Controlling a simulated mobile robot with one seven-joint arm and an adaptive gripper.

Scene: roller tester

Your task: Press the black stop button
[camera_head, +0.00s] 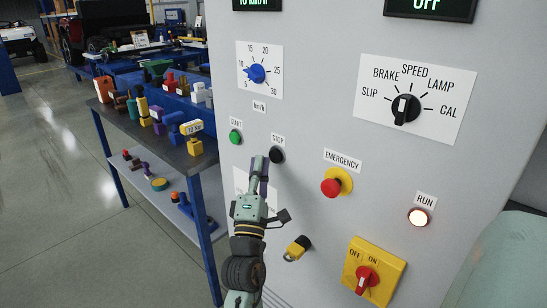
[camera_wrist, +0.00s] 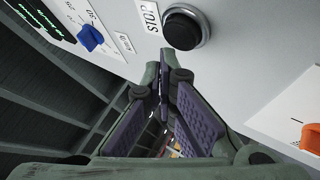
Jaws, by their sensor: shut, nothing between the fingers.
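The black stop button (camera_head: 277,155) is on the grey panel, below its STOP label and to the right of the green start button (camera_head: 235,137). My gripper (camera_head: 260,164) is shut and empty, just to the left of the button and slightly lower in the head view. In the wrist view its fingertips (camera_wrist: 165,58) lie below the button. I cannot tell whether they touch the panel; they look apart from the button.
The panel also carries a red emergency button (camera_head: 331,187), a lit RUN lamp (camera_head: 418,217), a yellow OFF/ON switch (camera_head: 374,272), a black mode dial (camera_head: 405,108) and a blue speed dial (camera_head: 257,73). A cluttered workbench (camera_head: 196,165) stands at left. Open floor lies farther left.

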